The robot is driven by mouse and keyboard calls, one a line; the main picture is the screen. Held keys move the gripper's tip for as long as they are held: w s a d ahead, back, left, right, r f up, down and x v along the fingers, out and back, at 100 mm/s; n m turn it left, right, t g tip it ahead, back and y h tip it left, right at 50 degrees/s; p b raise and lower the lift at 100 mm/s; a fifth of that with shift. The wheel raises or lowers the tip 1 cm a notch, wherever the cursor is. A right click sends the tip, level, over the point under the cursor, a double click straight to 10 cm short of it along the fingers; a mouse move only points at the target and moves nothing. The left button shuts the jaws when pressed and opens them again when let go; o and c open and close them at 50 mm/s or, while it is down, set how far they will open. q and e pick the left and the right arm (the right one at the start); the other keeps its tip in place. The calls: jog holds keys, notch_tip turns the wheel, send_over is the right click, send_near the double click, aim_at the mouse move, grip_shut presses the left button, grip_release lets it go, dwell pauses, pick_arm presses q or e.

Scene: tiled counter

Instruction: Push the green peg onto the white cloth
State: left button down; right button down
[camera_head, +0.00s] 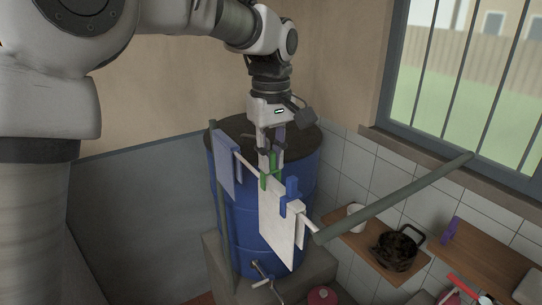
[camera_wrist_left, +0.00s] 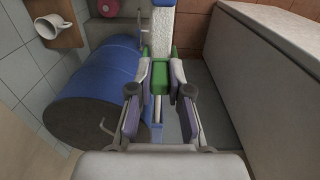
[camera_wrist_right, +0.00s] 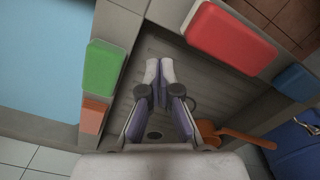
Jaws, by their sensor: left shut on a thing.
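The white cloth (camera_head: 279,222) hangs over a pale line, with a blue peg (camera_head: 291,188) on its top edge. The green peg (camera_head: 272,161) is at the cloth's left end. My left gripper (camera_head: 269,158) is shut on it from above. In the left wrist view the green peg (camera_wrist_left: 160,78) sits between the two fingers, close to the end of the white cloth (camera_wrist_left: 163,35). I cannot tell whether peg and cloth overlap. My right gripper (camera_wrist_right: 160,72) has its fingertips together with nothing visible between them; it is outside the head view.
A blue-grey cloth (camera_head: 226,163) hangs at the line's left end. A blue barrel (camera_head: 238,230) stands below. A green-grey bar (camera_head: 395,197) crosses the front right. A shelf (camera_head: 369,238) with a white cup (camera_head: 356,217) and dark pot (camera_head: 397,251) is at right.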

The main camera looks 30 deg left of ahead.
pick_arm(q)
jog(key=shift+f, duration=0.65)
dwell(0.5)
jog(key=shift+p, duration=0.3)
jog(key=c, duration=1)
grip_release()
notch_tip(320, 180, up, 12)
